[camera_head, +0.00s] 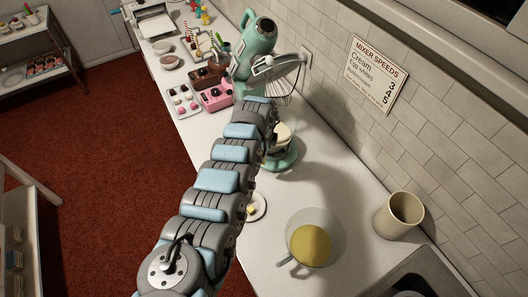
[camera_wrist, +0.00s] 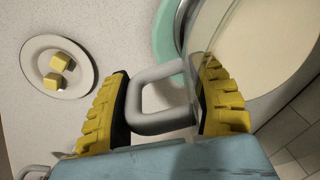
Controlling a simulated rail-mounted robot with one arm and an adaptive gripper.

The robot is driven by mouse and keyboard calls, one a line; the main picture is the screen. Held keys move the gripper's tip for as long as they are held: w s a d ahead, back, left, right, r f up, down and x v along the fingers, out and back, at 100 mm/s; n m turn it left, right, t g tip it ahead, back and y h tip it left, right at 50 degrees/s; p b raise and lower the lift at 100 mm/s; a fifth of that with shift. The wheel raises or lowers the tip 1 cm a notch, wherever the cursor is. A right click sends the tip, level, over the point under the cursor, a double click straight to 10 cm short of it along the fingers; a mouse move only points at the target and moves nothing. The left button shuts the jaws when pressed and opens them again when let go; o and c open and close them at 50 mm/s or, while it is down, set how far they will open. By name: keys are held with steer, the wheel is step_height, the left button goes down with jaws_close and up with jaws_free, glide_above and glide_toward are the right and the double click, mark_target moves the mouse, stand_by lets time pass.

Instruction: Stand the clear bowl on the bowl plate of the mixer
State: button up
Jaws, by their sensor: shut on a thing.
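My gripper (camera_wrist: 166,98) is shut on the grey loop handle (camera_wrist: 158,82) of the clear bowl, with a yellow ribbed finger on each side. The clear bowl (camera_wrist: 270,45) has cream-coloured contents and is cut off by the wrist view's edge. In the head view the bowl (camera_head: 283,137) is partly hidden by my arm and appears over the base of the mint-green mixer (camera_head: 285,160). The mixer head is tilted up, with its whisk above the bowl. The bowl plate is hidden; I cannot tell whether the bowl touches it.
Another see-through bowl (camera_head: 332,226) with yellow contents stands nearer on the counter. A beige canister (camera_head: 398,215) is right of it. A small plate (camera_wrist: 88,62) with yellow cubes lies beside the mixer. A pink box (camera_head: 216,98) and trays crowd the counter beyond. A tiled wall is at right.

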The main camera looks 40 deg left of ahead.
steer(key=shift+f, duration=0.15)
stand_by(0.5)
steer(key=o, duration=1.3)
steer(key=r, duration=0.8)
steer(key=s+r, duration=0.1)
steer(key=r, duration=0.3)
steer(key=shift+d, duration=0.15)
